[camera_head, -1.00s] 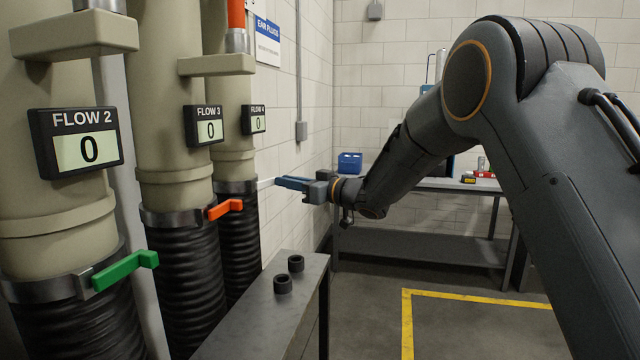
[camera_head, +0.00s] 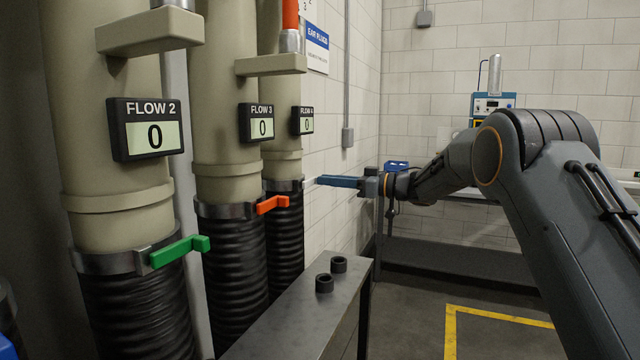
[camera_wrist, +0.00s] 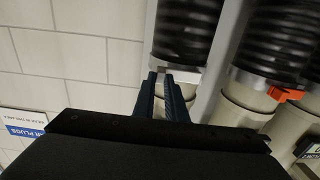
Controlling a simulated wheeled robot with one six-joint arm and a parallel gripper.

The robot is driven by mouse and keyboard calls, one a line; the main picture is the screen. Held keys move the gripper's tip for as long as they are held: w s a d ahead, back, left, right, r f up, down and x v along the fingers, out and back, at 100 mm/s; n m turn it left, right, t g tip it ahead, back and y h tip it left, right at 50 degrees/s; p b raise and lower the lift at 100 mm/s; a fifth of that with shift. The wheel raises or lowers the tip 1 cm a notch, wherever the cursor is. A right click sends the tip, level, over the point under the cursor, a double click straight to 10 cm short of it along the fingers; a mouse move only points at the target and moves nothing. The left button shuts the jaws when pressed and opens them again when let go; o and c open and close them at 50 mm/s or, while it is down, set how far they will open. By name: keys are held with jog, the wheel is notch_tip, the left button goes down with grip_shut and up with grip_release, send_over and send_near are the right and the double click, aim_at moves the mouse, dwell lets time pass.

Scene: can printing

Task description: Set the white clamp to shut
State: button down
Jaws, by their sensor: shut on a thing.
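The white clamp (camera_head: 311,181) is on the far pipe under the FLOW 4 display (camera_head: 303,121). Only a small white part of its lever shows beside the tips of my gripper (camera_head: 322,180). In the wrist view, a pale band and lever of the white clamp (camera_wrist: 185,76) lie at the fingertips of my gripper (camera_wrist: 161,78), below the black ribbed hose. My gripper is shut on the white lever, with the fingers close together. The lever's exact angle is partly hidden by the fingers. The FLOW 4 display appears to read 0.
An orange clamp (camera_head: 272,204) and a green clamp (camera_head: 180,251) are on the nearer pipes. A blue crate (camera_head: 397,165) is behind. Yellow-lined floor at the right is clear.

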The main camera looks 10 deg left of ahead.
jog(key=shift+r, duration=0.15)
jog(key=c, duration=1.8)
grip_release()
jog(key=s+d+b, duration=0.1)
jog(key=d+b, duration=0.1)
jog(key=d, duration=0.5)
jog(key=shift+d, duration=0.35)
